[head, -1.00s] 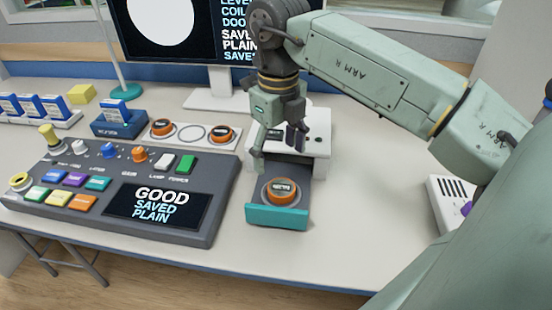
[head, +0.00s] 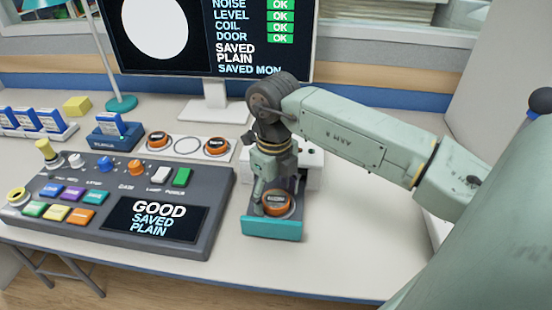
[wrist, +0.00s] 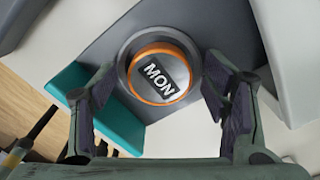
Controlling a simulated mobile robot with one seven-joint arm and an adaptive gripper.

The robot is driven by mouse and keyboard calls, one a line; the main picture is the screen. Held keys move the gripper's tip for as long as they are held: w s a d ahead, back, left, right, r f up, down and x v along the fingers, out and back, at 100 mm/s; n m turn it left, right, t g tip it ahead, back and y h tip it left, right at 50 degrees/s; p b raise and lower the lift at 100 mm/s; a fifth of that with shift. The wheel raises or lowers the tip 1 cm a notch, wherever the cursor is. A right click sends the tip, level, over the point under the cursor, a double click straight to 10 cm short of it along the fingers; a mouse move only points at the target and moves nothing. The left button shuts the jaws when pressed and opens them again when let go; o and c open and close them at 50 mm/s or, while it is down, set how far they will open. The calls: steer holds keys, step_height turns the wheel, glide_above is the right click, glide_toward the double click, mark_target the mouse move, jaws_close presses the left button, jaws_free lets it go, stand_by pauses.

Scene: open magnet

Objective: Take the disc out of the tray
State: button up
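The disc (wrist: 160,75) is orange-rimmed with a dark label reading MON. It sits in a round recess of the open tray (wrist: 205,25), which has a teal front. In the head view the disc (head: 277,203) shows just beside my gripper, and the tray's teal front (head: 272,228) faces the table edge. My gripper (wrist: 160,105) is open, its two dark-padded fingers apart near either side of the disc's lower edge in the wrist view. Nothing is between the fingers that I can see gripped. In the head view my gripper (head: 268,200) is low over the tray and partly hides it.
A white machine (head: 310,170) stands behind the tray. A grey control panel (head: 120,205) with buttons and a screen is to the left. A holder plate (head: 187,147) with two orange discs and an empty ring lies behind it. The table is clear to the right.

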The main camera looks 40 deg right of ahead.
steer(key=c, duration=1.2)
steer(key=shift+a+r, duration=0.1)
steer(key=shift+r, duration=0.05)
